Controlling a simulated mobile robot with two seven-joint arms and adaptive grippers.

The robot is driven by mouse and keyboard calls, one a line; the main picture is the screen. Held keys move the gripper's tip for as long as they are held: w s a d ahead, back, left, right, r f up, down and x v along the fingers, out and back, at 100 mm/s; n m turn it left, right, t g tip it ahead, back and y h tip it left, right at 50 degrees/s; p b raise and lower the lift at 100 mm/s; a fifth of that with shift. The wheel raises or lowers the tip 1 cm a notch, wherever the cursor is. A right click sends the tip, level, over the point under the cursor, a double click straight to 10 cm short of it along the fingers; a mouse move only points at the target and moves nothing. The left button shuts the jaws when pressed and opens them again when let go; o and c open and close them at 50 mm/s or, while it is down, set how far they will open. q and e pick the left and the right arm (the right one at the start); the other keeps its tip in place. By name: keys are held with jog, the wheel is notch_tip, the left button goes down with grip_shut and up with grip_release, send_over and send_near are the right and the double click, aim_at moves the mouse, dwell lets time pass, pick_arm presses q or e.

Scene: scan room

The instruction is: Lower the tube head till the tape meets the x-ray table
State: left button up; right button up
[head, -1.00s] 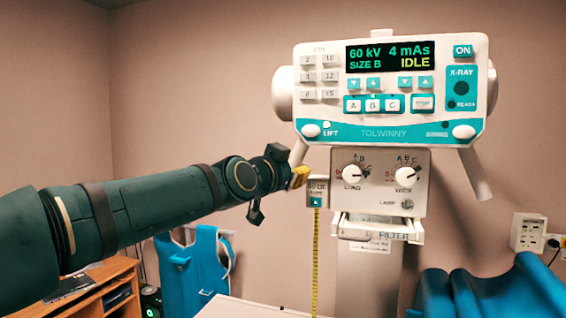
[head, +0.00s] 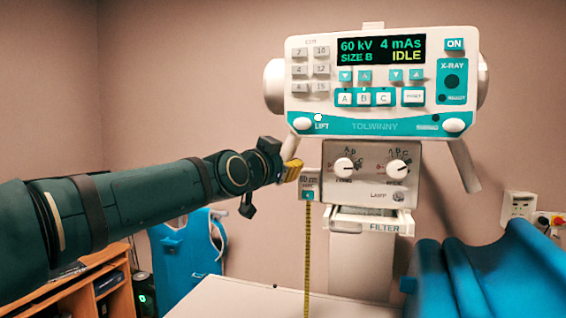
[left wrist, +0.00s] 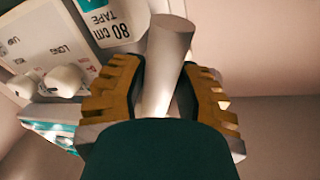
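The white tube head (head: 380,90) has a teal-trimmed panel showing 60 kV, 4 mAs, SIZE B and IDLE. My left gripper (head: 293,170) is at its left handle, which it largely hides in the head view. In the left wrist view, the yellow fingers (left wrist: 165,95) are closed around the pale handle (left wrist: 168,45). The tape box (head: 308,187) reads 80 cm in the left wrist view (left wrist: 108,25). The yellow tape (head: 307,260) hangs from it over the pale x-ray table (head: 235,298). Its lower end is out of frame. My right gripper is not in view.
The right handle (head: 464,165) is free. A blue draped item (head: 495,280) is at the lower right, near a wall outlet (head: 518,206). A blue apron (head: 183,255) and a wooden shelf unit (head: 95,285) stand at the left.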

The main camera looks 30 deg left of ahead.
pick_arm(q)
jog(key=o, duration=0.3)
jog(key=shift+w, duration=0.1)
jog(key=s, duration=1.2)
jog(key=shift+d, duration=0.15)
